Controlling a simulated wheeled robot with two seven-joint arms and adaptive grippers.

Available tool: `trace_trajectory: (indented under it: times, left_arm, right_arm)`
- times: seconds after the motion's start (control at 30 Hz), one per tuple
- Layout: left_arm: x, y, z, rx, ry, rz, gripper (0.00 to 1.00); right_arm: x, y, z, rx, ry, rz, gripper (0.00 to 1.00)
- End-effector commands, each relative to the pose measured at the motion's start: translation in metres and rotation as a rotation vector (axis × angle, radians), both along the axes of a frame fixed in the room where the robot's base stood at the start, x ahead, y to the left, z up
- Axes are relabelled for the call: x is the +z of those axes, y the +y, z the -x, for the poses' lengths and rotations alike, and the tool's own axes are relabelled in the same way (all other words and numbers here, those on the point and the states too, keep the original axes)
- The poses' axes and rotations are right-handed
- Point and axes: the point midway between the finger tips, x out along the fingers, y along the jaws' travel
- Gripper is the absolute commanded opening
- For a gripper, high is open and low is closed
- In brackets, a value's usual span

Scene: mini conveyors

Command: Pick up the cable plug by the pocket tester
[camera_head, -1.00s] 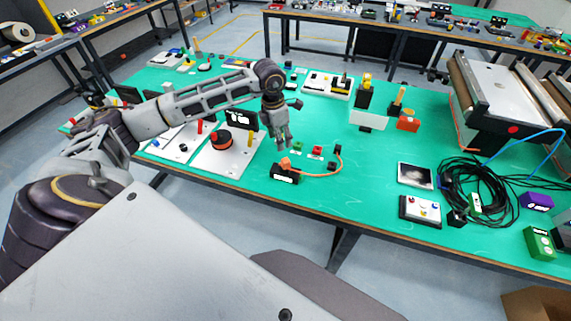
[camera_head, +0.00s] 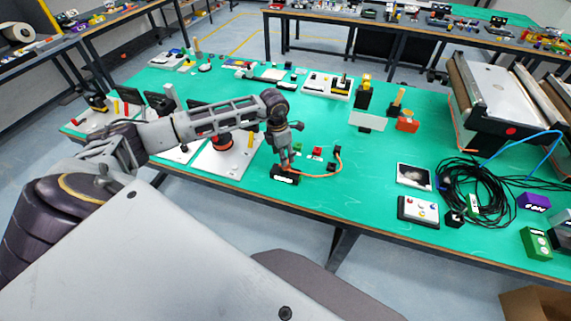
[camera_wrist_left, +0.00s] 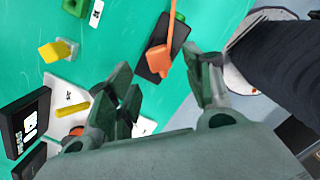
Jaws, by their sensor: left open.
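The orange cable plug (camera_wrist_left: 159,60) sits at the black pocket tester (camera_wrist_left: 174,38), and its orange cable runs off toward the top of the left wrist view. In the head view the black tester (camera_head: 285,179) lies near the table's front edge, and the orange cable (camera_head: 322,175) curves right to a small black block. My left gripper (camera_head: 285,163) points down above the tester and largely hides the plug there. In the left wrist view its fingers (camera_wrist_left: 165,92) are apart and empty, with the plug ahead between them. I cannot tell whether they touch it. My right gripper is not in view.
A small green block (camera_head: 297,148) and a red block (camera_head: 317,152) lie just behind the tester. A white board (camera_head: 222,160) with a red-and-black knob stands to the left. A black cable coil (camera_head: 480,195) lies far right.

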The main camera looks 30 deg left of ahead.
Motion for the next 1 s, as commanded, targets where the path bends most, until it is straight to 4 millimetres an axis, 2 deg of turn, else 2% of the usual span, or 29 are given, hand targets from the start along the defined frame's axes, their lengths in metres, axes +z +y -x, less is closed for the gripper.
trace_trajectory:
  times: [0.13,0.57,0.77,1.0]
  left_arm:
    - [-0.007,-0.001,-0.001,-0.001,0.0,0.0,0.52]
    - [-0.01,-0.001,-0.001,-0.001,0.0,0.0,0.52]
    - [-0.023,-0.003,-0.004,-0.001,0.001,0.002,0.52]
    - [-0.048,-0.005,-0.007,0.0,0.001,0.0,0.52]
  right_arm:
    - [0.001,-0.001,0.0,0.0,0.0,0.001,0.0]
    - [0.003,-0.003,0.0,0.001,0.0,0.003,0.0]
    - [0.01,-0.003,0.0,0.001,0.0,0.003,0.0]
    - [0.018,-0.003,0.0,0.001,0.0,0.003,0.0]
